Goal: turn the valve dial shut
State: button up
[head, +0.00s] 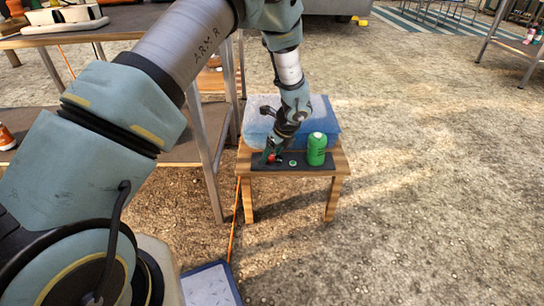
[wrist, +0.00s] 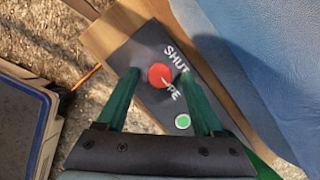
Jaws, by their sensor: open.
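The valve dial is a red round knob (wrist: 158,77) on a dark panel (wrist: 137,54) in the wrist view. The panel carries the word SHUT at the dial's upper right and a partly hidden word, "PE", at its lower right. A pale pointer mark on the dial points to the lower right, towards the "PE" letters. My gripper (wrist: 159,72) is open, its green fingers on either side of the dial with visible gaps. Its height above the dial is hard to tell. In the head view, my gripper (head: 269,152) is over the panel's left part, and the red dial (head: 275,158) shows only partly.
The panel lies on a small wooden table (head: 340,163). A green bottle (head: 317,150) stands at the panel's right end. A green round button (wrist: 182,121) is near the dial. A blue box (head: 322,128) sits behind. A metal-legged bench (head: 207,150) is to the left.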

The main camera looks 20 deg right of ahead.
jog(key=shift+f, duration=0.1)
grip_shut()
dwell(0.6)
